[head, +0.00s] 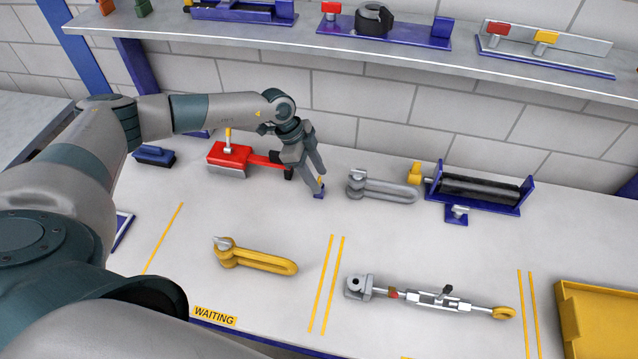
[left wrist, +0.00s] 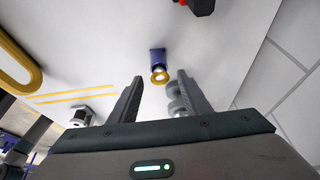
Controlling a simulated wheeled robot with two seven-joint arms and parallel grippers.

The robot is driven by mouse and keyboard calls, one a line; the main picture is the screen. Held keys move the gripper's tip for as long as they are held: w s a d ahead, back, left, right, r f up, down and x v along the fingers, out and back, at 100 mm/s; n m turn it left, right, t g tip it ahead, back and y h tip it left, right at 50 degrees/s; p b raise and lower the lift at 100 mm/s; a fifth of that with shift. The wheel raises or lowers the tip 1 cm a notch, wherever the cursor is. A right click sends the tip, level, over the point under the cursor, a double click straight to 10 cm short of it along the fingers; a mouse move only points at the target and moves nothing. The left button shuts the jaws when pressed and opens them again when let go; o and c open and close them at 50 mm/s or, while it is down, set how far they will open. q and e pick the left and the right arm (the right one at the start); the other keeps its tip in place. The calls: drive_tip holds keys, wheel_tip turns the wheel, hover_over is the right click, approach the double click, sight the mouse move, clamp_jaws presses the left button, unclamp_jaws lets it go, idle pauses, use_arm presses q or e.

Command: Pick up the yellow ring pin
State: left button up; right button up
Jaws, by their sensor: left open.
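A small yellow ring (left wrist: 160,77) shows at the top of a dark blue holder (left wrist: 157,58) in the left wrist view; it looks like the yellow ring pin, and its shaft is hidden. In the head view the blue holder (head: 319,194) stands on the table at my left fingertips, with a bit of yellow above it. My left gripper (head: 318,178) points down and is open. In the left wrist view the ring appears between the two fingers, apart from both; I cannot tell its exact depth. My right gripper is not in view.
A red tool (head: 230,155) lies left of the gripper and a grey shackle (head: 385,189) to its right. A blue-framed roller (head: 480,189) stands farther right. A yellow shackle (head: 255,257) and a turnbuckle (head: 430,297) lie nearer. A shelf (head: 400,68) runs along the back wall.

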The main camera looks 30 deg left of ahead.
use_arm(q)
clamp_jaws()
drive_tip(key=shift+r, duration=0.1)
drive_tip(key=shift+r+b, duration=0.45)
drive_tip(key=shift+r, duration=0.15)
wheel_tip(320, 180, up, 2)
drive_tip(key=shift+w+r+b, duration=0.1)
drive_tip(key=shift+r+b, duration=0.15)
drive_tip(key=shift+b, duration=0.4)
drive_tip(key=d+r+b, duration=0.4)
drive_tip(key=d+r, duration=0.3)
drive_tip(key=d, duration=0.4)
drive_tip(key=shift+d, duration=0.35)
